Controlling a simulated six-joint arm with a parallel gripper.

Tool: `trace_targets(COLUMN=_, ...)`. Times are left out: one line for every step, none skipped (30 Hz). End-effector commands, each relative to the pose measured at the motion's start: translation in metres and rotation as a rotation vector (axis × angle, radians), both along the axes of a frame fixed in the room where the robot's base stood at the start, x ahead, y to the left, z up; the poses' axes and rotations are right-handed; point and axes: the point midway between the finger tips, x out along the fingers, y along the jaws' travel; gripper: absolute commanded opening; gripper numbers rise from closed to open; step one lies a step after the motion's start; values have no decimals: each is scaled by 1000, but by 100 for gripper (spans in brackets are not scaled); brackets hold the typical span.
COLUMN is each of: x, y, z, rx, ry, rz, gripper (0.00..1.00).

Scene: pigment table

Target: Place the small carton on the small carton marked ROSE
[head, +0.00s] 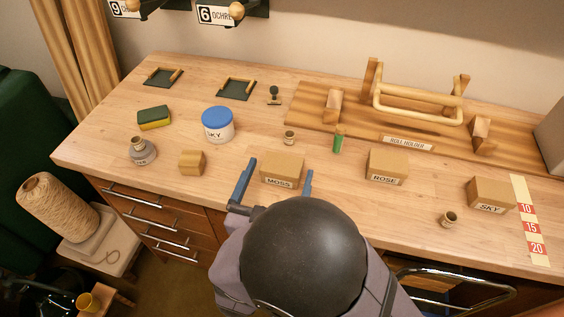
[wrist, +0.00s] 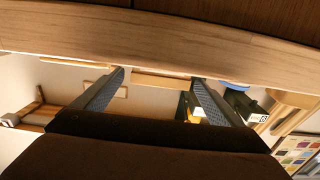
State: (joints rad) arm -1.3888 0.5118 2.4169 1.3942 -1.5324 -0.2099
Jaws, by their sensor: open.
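A small plain tan carton (head: 191,163) stands on the table at left, with no label showing. The carton marked ROSE (head: 386,167) stands right of centre with its top clear. My gripper (head: 281,166) is open and empty. Its two blue fingers show left and right of the carton marked MOSS (head: 282,172) in the head view; I cannot tell if they are level with it.
A blue-lidded jar (head: 217,125), a sponge (head: 154,117) and a grey bottle (head: 143,152) stand around the plain carton. A green vial (head: 338,141) stands left of ROSE.

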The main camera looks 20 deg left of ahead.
Motion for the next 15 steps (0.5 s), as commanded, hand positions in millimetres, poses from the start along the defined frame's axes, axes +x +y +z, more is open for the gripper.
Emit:
trace_targets(x=1, y=0, z=0, rx=0, ry=0, rz=0, gripper=91)
trace_targets(x=1, y=0, z=-1, rx=1, ry=0, rz=1, gripper=91)
trace_targets(x=2, y=0, z=-1, rx=1, ry=0, rz=1, gripper=91)
trace_targets(x=3, y=0, z=-1, rx=1, ry=0, rz=0, gripper=91)
trace_targets(x=5, y=0, z=-1, rx=1, ry=0, rz=-1, gripper=91)
trace_targets(x=8, y=0, z=0, rx=1, ry=0, rz=-1, gripper=91)
trace_targets(x=10, y=0, z=0, rx=1, ry=0, rz=-2, gripper=91)
trace_targets(x=13, y=0, z=0, rx=0, ry=0, rz=-2, gripper=91)
trace_targets(x=16, y=0, z=0, rx=0, ry=0, rz=-2, gripper=91)
trace_targets(x=18, y=0, z=0, rx=0, ry=0, rz=-2, gripper=91)
trace_targets(x=20, y=0, z=0, rx=0, ry=0, rz=-2, gripper=91)
trace_targets(x=21, y=0, z=0, rx=0, ry=-1, rz=-1, gripper=91)
trace_targets(x=22, y=0, z=0, rx=0, ry=-1, rz=0, gripper=91)
trace_targets(x=22, y=0, z=0, rx=0, ry=-1, rz=1, gripper=91)
trace_targets(x=22, y=0, z=0, rx=0, ry=-1, rz=1, gripper=91)
